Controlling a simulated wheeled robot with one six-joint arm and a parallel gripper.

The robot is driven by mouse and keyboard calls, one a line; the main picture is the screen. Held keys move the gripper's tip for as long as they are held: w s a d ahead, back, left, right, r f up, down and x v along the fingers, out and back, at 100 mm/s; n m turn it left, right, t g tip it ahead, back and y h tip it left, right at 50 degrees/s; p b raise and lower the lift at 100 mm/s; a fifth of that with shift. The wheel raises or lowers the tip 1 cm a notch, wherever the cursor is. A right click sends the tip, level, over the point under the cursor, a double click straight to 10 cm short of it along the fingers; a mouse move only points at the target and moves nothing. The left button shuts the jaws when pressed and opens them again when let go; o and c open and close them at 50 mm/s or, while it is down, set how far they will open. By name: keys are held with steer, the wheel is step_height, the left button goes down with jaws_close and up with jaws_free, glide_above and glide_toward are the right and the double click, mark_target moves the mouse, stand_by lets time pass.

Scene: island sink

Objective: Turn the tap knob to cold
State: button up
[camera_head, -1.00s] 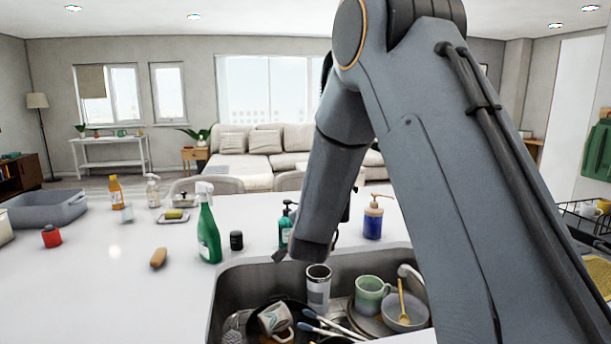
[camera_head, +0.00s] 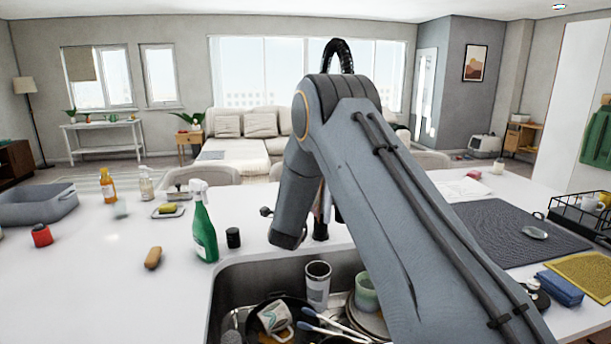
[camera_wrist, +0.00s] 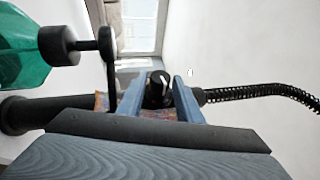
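The tap knob (camera_wrist: 159,88), black with a white mark on its face, shows in the wrist view between the two blue fingers of my gripper (camera_wrist: 158,82). The fingers stand apart on either side of it, with a small gap at the left; contact at the right is unclear. The tap's black coiled hose (camera_wrist: 262,96) runs off to the right. In the head view the top of the tap's coil (camera_head: 340,52) rises behind my arm. My arm hides the knob and gripper there.
The sink (camera_head: 235,287) holds a steel tumbler (camera_head: 318,284), mugs and dishes. A green spray bottle (camera_head: 204,232) and a black jar (camera_head: 233,238) stand left of my arm.

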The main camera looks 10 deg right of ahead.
steer(key=shift+x, duration=0.8)
steer(key=c, duration=0.8)
steer(key=shift+o, duration=0.2)
